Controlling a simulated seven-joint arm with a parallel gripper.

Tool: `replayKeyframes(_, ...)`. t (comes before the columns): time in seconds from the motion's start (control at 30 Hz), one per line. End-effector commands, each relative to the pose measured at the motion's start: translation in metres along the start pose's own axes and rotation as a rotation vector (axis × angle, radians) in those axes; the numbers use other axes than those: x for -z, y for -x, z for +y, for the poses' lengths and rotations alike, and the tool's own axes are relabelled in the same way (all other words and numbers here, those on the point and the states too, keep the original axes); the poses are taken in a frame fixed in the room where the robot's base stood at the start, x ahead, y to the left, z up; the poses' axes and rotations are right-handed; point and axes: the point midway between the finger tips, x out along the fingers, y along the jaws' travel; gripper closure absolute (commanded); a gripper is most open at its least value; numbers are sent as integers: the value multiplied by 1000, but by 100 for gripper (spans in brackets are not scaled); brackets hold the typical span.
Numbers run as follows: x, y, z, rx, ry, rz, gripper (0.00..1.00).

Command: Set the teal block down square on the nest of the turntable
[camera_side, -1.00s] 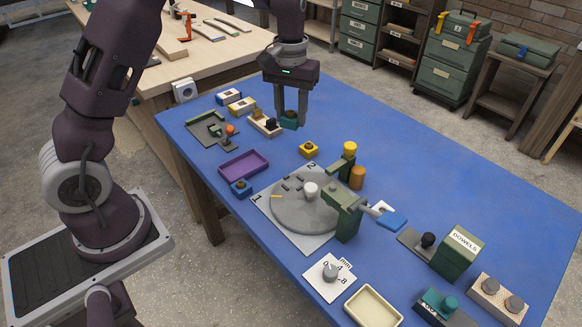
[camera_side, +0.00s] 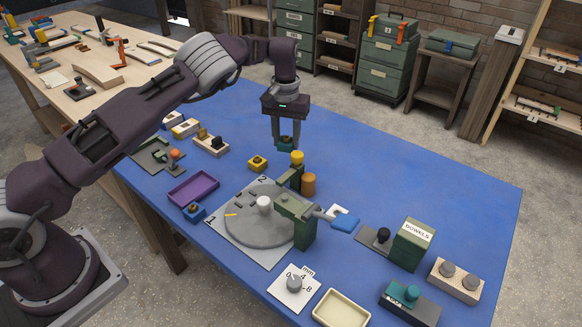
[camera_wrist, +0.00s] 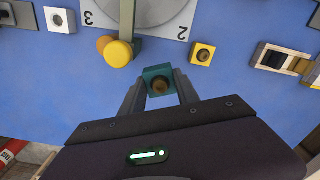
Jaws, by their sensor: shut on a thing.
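The teal block (camera_side: 286,142) is held between the fingers of my gripper (camera_side: 286,140), above the blue table behind the turntable. In the wrist view the teal block (camera_wrist: 160,84) has a round brown knob on its top face, and my gripper (camera_wrist: 160,92) has a finger on each side of it. The turntable (camera_side: 245,226) is a round grey disc on a light grey plate, with a white hub in its middle. A green post and arm stand at its right edge. Its nest cannot be told clearly; the wrist view shows only part of the turntable (camera_wrist: 168,12).
A yellow block (camera_side: 257,163), purple tray (camera_side: 194,189) and blue block (camera_side: 194,212) lie left. A green dowels box (camera_side: 410,245) stands right. The table's back right is clear.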

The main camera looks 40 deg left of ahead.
Motion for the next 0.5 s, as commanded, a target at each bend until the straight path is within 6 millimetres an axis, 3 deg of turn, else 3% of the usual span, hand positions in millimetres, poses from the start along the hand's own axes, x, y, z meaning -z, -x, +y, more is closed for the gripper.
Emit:
replayKeyframes(0.1, -1, -32, 0, 4, 1, -5, 100)
replayKeyframes(0.5, 0, -90, -1, 2, 0, 0, 100)
